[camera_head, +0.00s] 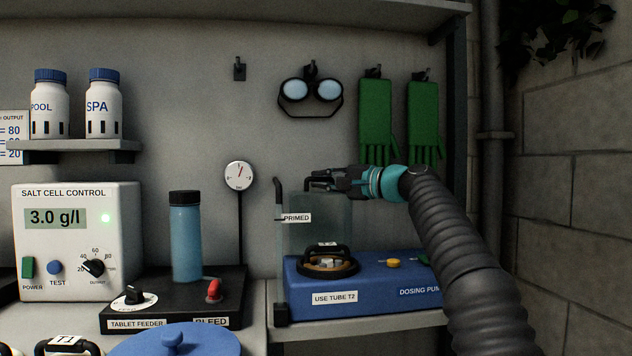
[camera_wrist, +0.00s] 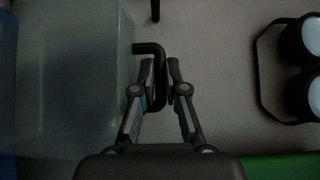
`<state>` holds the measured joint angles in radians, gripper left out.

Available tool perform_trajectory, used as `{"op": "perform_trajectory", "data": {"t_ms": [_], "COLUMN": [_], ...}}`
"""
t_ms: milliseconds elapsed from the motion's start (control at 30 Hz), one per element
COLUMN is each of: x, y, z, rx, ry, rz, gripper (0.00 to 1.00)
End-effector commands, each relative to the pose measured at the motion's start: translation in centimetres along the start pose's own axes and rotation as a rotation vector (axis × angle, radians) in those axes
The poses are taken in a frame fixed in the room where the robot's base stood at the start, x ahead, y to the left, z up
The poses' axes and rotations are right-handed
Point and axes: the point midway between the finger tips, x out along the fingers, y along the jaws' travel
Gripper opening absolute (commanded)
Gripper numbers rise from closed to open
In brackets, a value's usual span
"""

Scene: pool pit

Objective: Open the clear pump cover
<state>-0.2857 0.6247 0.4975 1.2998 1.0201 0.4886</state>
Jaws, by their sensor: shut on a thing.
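The clear pump cover (camera_head: 330,222) is a pale see-through box shape rising above the blue dosing pump (camera_head: 375,282). Its large flat side fills the left of the wrist view (camera_wrist: 75,80). A black bent handle (camera_wrist: 150,48) sticks out from the cover's edge. My gripper (camera_head: 333,182) is at the top of the cover, with its fingers shut on this handle; in the wrist view (camera_wrist: 160,70) the bar sits between the two fingers. The pump's round black and brass head (camera_head: 328,262) shows below the cover. I cannot tell how far the cover is tilted.
Goggles (camera_head: 311,92) and green gloves (camera_head: 375,112) hang on the wall behind. A round gauge (camera_head: 239,176) and a tablet feeder with a blue cylinder (camera_head: 186,240) stand left of the pump. A block wall (camera_head: 570,200) bounds the right side.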

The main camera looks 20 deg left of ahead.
Motion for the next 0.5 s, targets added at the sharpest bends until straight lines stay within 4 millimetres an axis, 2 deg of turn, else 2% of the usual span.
{"op": "perform_trajectory", "data": {"t_ms": [33, 233, 267, 300, 367, 500], "x": [-0.39, -0.39, -0.39, -0.38, -0.37, -0.28], "y": [-1.63, -1.64, -1.64, -1.64, -1.62, -1.33], "z": [0.47, 0.47, 0.48, 0.49, 0.5, 0.44], "rx": [-0.01, -0.01, -0.01, -0.01, -0.011, -0.009], "ry": [0.004, 0.004, 0.004, 0.003, 0.003, 0.002], "rz": [-0.023, -0.023, -0.023, -0.023, -0.022, -0.019], "gripper": [0.0, 0.0, 0.14, 0.24, 0.37, 0.37]}}
